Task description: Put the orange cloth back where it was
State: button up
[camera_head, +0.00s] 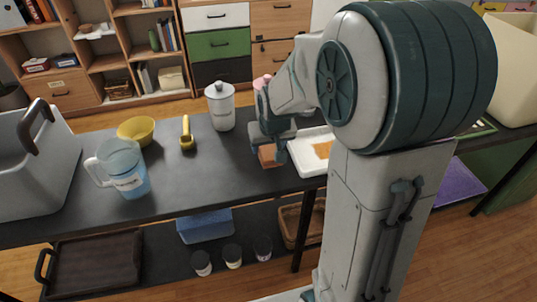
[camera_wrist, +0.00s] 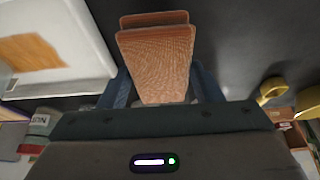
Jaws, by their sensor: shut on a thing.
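The orange cloth (camera_wrist: 160,62) is a folded, terracotta-orange piece with a woven texture. My gripper (camera_wrist: 163,88) is shut on it, with a blue finger on each side in the wrist view. In the head view, the cloth (camera_head: 268,157) shows just below my gripper (camera_head: 270,144), over the dark table and left of the white tray (camera_head: 308,168). I cannot tell whether the cloth touches the table. The tray also shows at the left in the wrist view (camera_wrist: 96,50). A flat orange patch (camera_head: 322,149) lies in it, partly hidden by my arm in the head view.
On the dark table (camera_head: 200,185) stand a white lidded canister (camera_head: 220,107), a yellow-handled tool (camera_head: 187,134), a yellow bowl (camera_head: 137,131), a blue pitcher (camera_head: 123,168) and a grey bin (camera_head: 30,165). The table's middle front is clear. A shelf below holds a brown tray (camera_head: 95,262) and jars.

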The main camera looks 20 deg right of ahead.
aim_at(269, 155)
jog(key=shift+f+b, duration=0.35)
jog(key=shift+f, duration=1.65)
jog(key=shift+f, duration=0.2)
jog(key=o, duration=0.9)
jog(key=shift+o, duration=0.2)
jog(key=shift+r, duration=0.15)
